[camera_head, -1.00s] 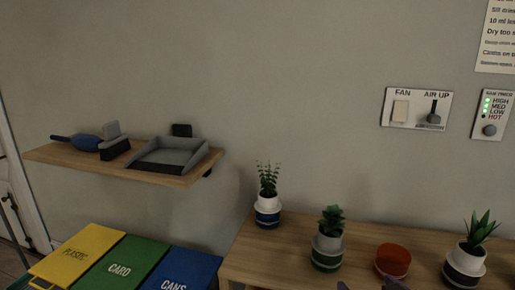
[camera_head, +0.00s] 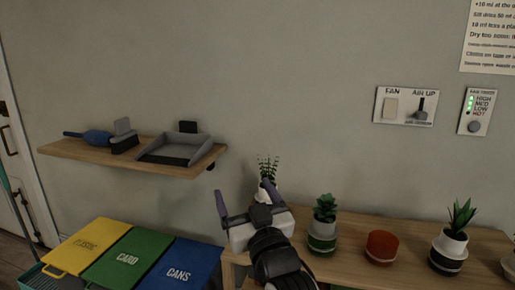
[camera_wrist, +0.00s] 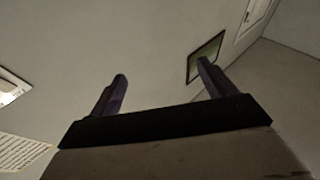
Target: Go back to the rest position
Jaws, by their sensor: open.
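My gripper (camera_head: 243,196) is raised in front of the left end of the plant table in the head view. Its two purple-grey fingers are spread apart with nothing between them. In the wrist view my gripper (camera_wrist: 162,72) is also open and empty, with wall and a dark framed panel (camera_wrist: 206,58) beyond the fingers.
A wooden table (camera_head: 345,262) holds potted plants (camera_head: 324,222) and a red pot (camera_head: 381,246). A wall shelf (camera_head: 90,155) carries a brush (camera_head: 124,136) and dustpan (camera_head: 172,150). Yellow (camera_head: 88,246), green (camera_head: 126,257) and blue (camera_head: 180,265) bins stand below.

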